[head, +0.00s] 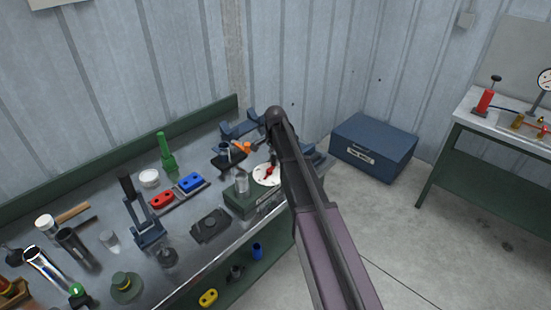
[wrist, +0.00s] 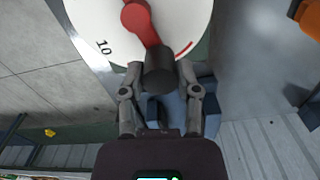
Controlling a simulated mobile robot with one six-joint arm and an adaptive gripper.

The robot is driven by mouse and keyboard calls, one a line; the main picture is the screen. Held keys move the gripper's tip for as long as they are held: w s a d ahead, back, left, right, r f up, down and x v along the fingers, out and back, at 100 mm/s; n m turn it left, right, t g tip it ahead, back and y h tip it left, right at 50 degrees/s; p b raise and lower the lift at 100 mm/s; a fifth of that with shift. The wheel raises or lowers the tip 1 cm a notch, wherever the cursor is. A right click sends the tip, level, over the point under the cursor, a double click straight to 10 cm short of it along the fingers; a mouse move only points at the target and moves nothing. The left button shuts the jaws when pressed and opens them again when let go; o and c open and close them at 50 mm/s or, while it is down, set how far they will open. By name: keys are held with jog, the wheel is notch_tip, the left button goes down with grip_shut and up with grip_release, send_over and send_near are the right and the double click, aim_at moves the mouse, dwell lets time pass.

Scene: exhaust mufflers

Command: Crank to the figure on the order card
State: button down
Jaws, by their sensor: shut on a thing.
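The crank is a red arm (wrist: 145,22) with a dark knob (wrist: 160,72), over a white dial (wrist: 85,15) in the wrist view. The dial shows the figure 10 at left and a red mark at right. My gripper (wrist: 160,80) is shut on the knob, one finger on each side. In the head view the dial (head: 262,180) sits on a green box (head: 240,204) at the bench's front edge, and my arm hides part of it. I cannot make out an order card; a pale sheet (head: 52,3) on the wall is cut off at the top.
A blue chest (head: 372,148) stands on the floor behind my arm. Another bench (head: 505,122) is at right. The floor in front is clear.

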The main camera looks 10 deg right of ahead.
jog(key=shift+a, duration=0.15)
jog(key=shift+w+a, duration=0.1)
jog(key=shift+a+n, duration=0.1)
jog(key=shift+n, duration=0.2)
jog(key=n, duration=0.1)
jog(key=a+n, duration=0.1)
jog(key=n, duration=0.1)
jog(key=shift+w, duration=0.25)
jog(key=n, duration=0.1)
jog(key=a+n, duration=0.1)
jog(key=shift+n, duration=0.3)
jog(key=n, duration=0.1)
jog(key=a+n, duration=0.1)
jog(key=n, duration=0.1)
jog(key=shift+a+n, duration=0.1)
jog(key=shift+n, duration=0.2)
jog(key=n, duration=0.1)
jog(key=a+n, duration=0.1)
jog(key=n, duration=0.1)
jog(key=s+n, duration=0.1)
jog(key=n, duration=0.1)
jog(key=shift+a, duration=0.35)
jog(key=n, duration=0.1)
jog(key=s+n, duration=0.1)
jog(key=n, duration=0.3)
jog(key=shift+s+a, duration=0.2)
jog(key=shift+a, duration=0.2)
